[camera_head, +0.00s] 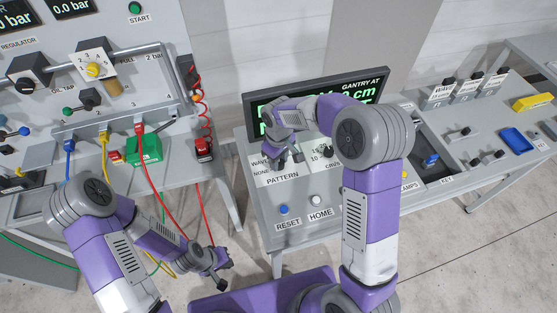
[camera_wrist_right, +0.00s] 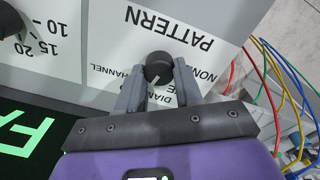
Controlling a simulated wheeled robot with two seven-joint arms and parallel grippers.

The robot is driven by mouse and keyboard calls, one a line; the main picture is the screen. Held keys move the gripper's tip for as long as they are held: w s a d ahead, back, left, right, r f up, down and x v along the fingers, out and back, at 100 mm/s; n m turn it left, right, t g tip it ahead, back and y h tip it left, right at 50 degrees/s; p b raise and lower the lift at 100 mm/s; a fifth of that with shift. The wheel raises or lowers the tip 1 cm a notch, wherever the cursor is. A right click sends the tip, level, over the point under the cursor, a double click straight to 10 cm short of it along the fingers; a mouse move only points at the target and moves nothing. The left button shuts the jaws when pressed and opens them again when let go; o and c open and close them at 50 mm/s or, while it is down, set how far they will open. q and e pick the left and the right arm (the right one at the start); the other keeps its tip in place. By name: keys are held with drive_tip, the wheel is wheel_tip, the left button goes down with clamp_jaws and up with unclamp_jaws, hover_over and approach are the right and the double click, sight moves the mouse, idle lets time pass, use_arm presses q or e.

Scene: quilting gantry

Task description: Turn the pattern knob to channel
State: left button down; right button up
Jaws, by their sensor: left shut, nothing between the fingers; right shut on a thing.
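Parts of the labels NONE, DIAMOND and CHANNEL (camera_wrist_right: 110,71) show around the knob; the fingers cover some lettering. I cannot tell clearly which label the knob points to. In the head view my right gripper (camera_head: 284,160) hides most of the knob. My left gripper (camera_head: 219,272) is shut and empty, low at the front, away from the panels.
A display (camera_head: 370,88) stands behind the knob, partly covered by my right arm. A second knob (camera_head: 327,151) is close to the right. The RESET button (camera_head: 283,209) and HOME button (camera_head: 316,200) are in front. Red hoses and cables hang at the left panel.

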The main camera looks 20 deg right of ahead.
drive_tip(key=m, duration=0.6)
drive_tip(key=shift+w, duration=0.1)
idle(0.5)
drive_tip(key=o, duration=1)
